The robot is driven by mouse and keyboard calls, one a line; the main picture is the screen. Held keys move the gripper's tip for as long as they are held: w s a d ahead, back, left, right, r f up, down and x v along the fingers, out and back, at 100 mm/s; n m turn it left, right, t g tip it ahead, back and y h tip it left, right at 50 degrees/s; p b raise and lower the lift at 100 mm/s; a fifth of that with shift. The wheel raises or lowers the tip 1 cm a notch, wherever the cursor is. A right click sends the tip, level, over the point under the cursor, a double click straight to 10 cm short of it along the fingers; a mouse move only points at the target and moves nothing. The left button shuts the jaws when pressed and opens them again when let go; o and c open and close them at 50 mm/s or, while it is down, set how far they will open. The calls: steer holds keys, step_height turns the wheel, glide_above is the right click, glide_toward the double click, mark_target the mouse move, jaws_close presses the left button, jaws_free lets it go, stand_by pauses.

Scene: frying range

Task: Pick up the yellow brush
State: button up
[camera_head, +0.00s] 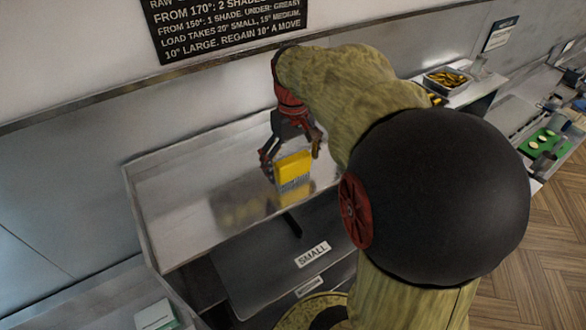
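The yellow brush (294,166) is in the middle of the head view, with its yellow block above and grey-blue bristles facing down. It is over a shiny metal surface (185,195), which shows a blurred yellow reflection. I cannot tell whether the bristles touch the metal. My gripper (291,160) points down at the brush, with one dark finger at its left side and the other at its upper right. The fingers are apart with the brush between or just in front of them. Whether they press on it is not clear.
A dark panel with a "SMALL" label (313,254) lies in front of the metal surface. A wall with a black sign (225,25) rises behind. A tray of fried food (447,80) and a green board (545,146) are at the right. My arm hides much of the middle right.

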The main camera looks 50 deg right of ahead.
steer(key=c, duration=1.5)
